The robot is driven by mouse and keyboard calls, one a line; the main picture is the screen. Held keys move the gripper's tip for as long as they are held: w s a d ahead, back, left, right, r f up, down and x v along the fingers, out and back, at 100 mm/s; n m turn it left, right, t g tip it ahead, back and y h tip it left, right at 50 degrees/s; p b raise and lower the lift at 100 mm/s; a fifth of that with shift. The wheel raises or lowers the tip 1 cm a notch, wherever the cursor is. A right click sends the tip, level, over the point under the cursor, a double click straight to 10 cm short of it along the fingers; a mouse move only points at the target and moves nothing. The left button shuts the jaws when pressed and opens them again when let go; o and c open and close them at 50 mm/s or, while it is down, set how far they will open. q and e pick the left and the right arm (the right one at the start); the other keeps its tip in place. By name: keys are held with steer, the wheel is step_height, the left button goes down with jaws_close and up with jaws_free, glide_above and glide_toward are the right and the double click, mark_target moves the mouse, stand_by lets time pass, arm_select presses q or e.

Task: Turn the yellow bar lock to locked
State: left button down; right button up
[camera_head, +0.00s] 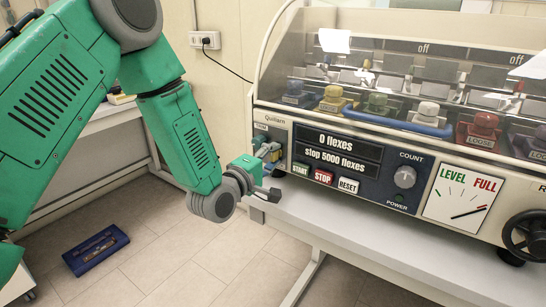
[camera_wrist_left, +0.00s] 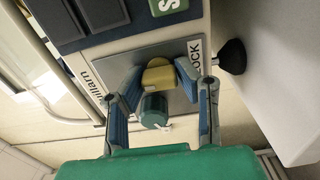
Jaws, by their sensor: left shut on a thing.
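The yellow bar lock (camera_wrist_left: 158,76) sits on a grey plate (camera_wrist_left: 178,107) marked LOCK, between the two blue fingertips of my left gripper in the left wrist view. My left gripper (camera_head: 268,160) is closed on it at the left end of the machine's front panel in the head view. A dark teal round knob (camera_wrist_left: 153,112) stands just below the bar in the wrist view. In the head view the gripper and its wrist mostly hide the lock. I cannot tell the bar's exact angle. My right gripper is not in view.
The testing machine (camera_head: 450,170) has a clear cover (camera_head: 300,45) over coloured clamps. START, STOP and RESET buttons lie right of my gripper. A black foot (camera_wrist_left: 232,56) shows beside the lock plate. A blue box (camera_head: 96,250) lies on the tiled floor.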

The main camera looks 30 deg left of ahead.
arm_select(q)
steer(key=shift+f, duration=0.2)
steer(key=m, duration=0.4)
steer(key=shift+s, duration=0.1)
steer(key=m, duration=0.4)
steer(key=shift+d+f+m, duration=0.1)
steer(key=shift+f+m, duration=0.05)
steer(key=shift+m, duration=0.25)
steer(key=m, duration=0.4)
steer(key=shift+s+m+b, duration=0.1)
steer(key=shift+m+b, duration=0.2)
steer(key=shift+b, duration=0.1)
steer(key=m, duration=0.4)
